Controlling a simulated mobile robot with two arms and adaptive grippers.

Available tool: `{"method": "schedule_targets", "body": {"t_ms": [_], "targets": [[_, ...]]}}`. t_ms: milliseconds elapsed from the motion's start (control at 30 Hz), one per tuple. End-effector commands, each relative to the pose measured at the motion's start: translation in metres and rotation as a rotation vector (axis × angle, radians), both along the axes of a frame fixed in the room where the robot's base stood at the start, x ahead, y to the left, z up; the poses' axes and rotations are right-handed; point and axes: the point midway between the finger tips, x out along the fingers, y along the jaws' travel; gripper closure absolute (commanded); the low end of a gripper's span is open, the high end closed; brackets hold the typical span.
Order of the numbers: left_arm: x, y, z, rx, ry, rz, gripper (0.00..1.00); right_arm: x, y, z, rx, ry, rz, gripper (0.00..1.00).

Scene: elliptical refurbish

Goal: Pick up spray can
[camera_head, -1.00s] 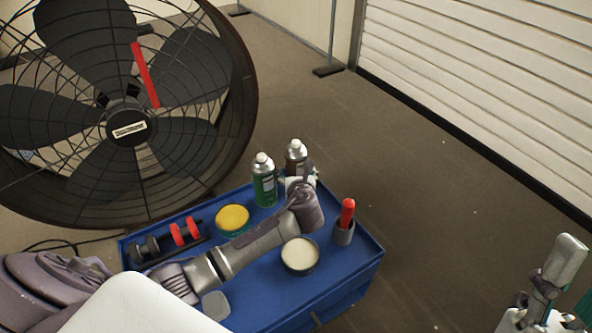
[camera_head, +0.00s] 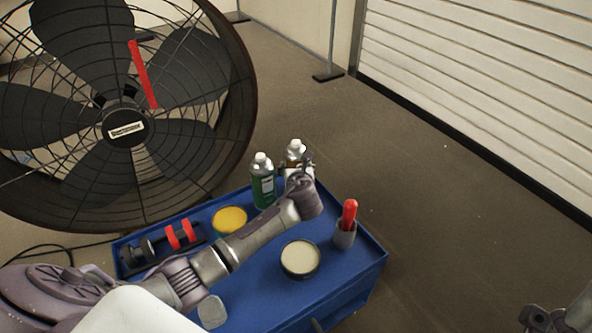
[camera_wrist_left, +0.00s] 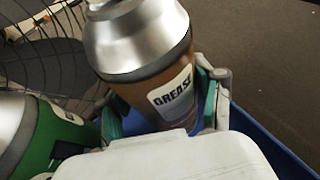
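The spray can labelled GREASE (camera_wrist_left: 158,88) has a silver top and a brown body. It fills the upper middle of the left wrist view, and its silver top shows behind my left gripper in the head view (camera_head: 295,148). My left gripper (camera_wrist_left: 160,108) has one finger on each side of this can. Blue shows between the can and the left finger, so it looks open around the can, with the right finger close to it. A green spray can (camera_head: 262,185) stands just left, also in the left wrist view (camera_wrist_left: 30,135).
A large fan (camera_head: 125,130) stands behind left.

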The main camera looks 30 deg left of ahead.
Motion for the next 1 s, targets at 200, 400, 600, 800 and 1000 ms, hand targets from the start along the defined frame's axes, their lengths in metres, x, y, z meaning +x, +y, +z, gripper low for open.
{"method": "schedule_targets", "body": {"t_ms": [200, 400, 600, 800, 1000], "targets": [[0.0, 0.0, 0.001, 0.0, -0.002, -0.001, 0.75, 0.0, 0.0, 0.0, 0.0, 0.001, 0.0, 0.6], [0.0, 0.0, 0.007, 0.001, -0.003, -0.001, 0.75, 0.0, 0.0, 0.004, 0.0, 0.001, 0.0, 0.6], [0.001, 0.0, 0.031, 0.001, -0.004, 0.0, 0.75, 0.0, 0.0, 0.022, 0.0, -0.001, 0.0, 0.6], [0.0, -0.014, 0.053, -0.001, -0.003, -0.002, 0.75, 0.032, 0.007, 0.024, -0.059, 0.181, -0.011, 0.6], [-0.002, -0.045, 0.072, -0.002, -0.004, -0.002, 0.75, 0.083, 0.016, 0.0, -0.158, 0.501, -0.028, 0.6]]}}
